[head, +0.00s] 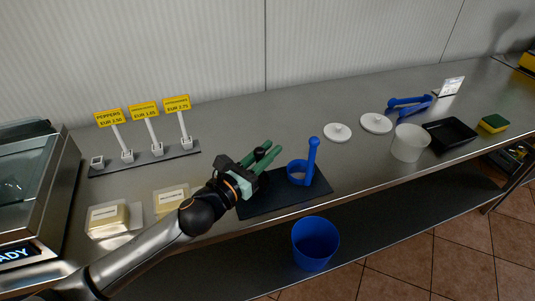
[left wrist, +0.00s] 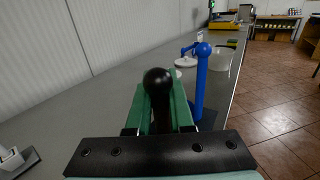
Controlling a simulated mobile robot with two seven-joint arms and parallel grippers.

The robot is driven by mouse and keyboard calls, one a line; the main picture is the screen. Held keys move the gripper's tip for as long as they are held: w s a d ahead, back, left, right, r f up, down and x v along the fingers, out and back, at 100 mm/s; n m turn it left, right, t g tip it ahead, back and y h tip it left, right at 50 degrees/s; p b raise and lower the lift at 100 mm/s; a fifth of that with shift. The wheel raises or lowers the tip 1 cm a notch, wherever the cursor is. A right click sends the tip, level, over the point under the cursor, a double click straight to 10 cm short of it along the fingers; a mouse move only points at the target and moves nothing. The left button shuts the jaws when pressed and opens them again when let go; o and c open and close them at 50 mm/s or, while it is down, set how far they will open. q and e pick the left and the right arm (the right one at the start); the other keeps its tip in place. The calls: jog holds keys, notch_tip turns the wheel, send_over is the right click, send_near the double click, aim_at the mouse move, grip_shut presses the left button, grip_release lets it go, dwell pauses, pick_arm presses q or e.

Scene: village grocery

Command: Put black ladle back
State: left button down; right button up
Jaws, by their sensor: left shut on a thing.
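My left gripper (head: 264,160) has green fingers and is over the left part of a dark mat (head: 258,206) on the steel counter. It is shut on the black ladle (head: 259,153), whose dark rounded handle end shows between the fingers. The same handle end (left wrist: 158,84) stands up between the fingers in the left wrist view. The ladle's bowl is hidden, so I cannot tell whether it touches the mat. A blue ladle (head: 311,160) with a round cup and upright handle stands on the mat, just right of my gripper. My right gripper is not in view.
Two white lids (head: 337,132), a translucent tub (head: 409,143), a black tray (head: 451,133) and a sponge (head: 494,123) lie to the right. Price signs (head: 143,110) and pale tubs (head: 108,217) are left. A blue bucket (head: 315,243) is below the counter's front edge.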

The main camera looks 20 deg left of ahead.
pick_arm(q)
jog(key=shift+f, duration=0.25)
jog(key=shift+f, duration=0.15)
jog(key=c, duration=0.8)
grip_release()
jog(key=b+v, duration=0.2)
jog(key=v, duration=1)
jog(key=shift+r, duration=0.3)
